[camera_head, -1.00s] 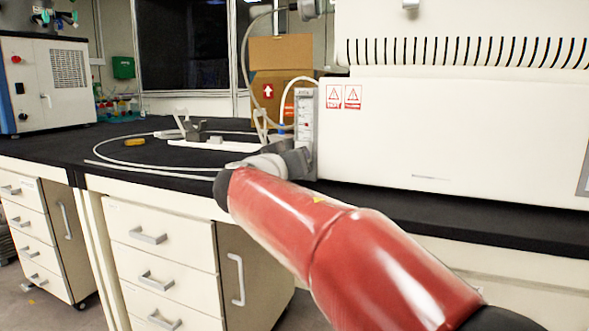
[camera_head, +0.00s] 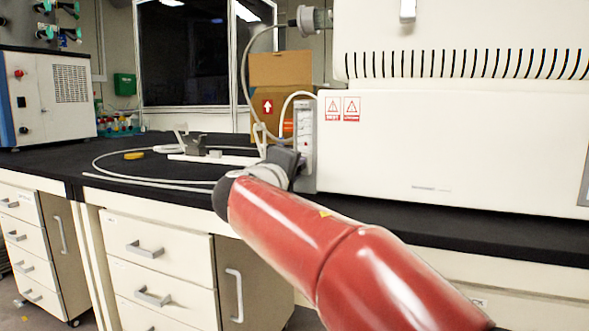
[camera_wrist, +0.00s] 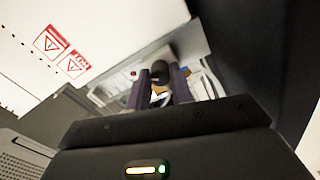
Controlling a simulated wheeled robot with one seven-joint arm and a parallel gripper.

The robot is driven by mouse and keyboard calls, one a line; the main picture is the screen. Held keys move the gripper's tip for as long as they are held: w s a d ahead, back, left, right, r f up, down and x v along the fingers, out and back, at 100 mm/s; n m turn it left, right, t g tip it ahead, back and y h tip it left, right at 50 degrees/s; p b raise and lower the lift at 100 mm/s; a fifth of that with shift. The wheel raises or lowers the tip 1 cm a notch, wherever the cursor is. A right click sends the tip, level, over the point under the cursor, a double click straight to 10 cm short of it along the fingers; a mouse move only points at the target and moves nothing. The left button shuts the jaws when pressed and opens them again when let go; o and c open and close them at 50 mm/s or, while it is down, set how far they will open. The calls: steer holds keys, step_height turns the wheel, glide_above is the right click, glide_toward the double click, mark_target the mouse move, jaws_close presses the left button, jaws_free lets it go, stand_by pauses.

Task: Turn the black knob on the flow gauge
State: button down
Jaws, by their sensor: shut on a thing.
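The flow gauge (camera_head: 305,135) is a narrow, pale upright panel at the left end of the white freeze dryer. My gripper (camera_head: 296,160) is at its lower part in the head view, and my arm and gripper hide the knob there. In the wrist view, the black knob (camera_wrist: 160,70) sits between the two dark fingers of my gripper (camera_wrist: 160,82), which are shut on it.
A pale hose (camera_head: 150,183) loops over the black bench top (camera_head: 60,160), near a yellow object (camera_head: 134,156). Drawers (camera_head: 160,250) are below.

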steer(key=n+p, duration=0.1)
steer(key=n, duration=0.4)
steer(key=shift+n+p, duration=0.3)
stand_by(0.4)
steer(key=c, duration=1.2)
jaws_free()
steer(key=shift+c, duration=0.2)
steer(key=v, duration=0.8)
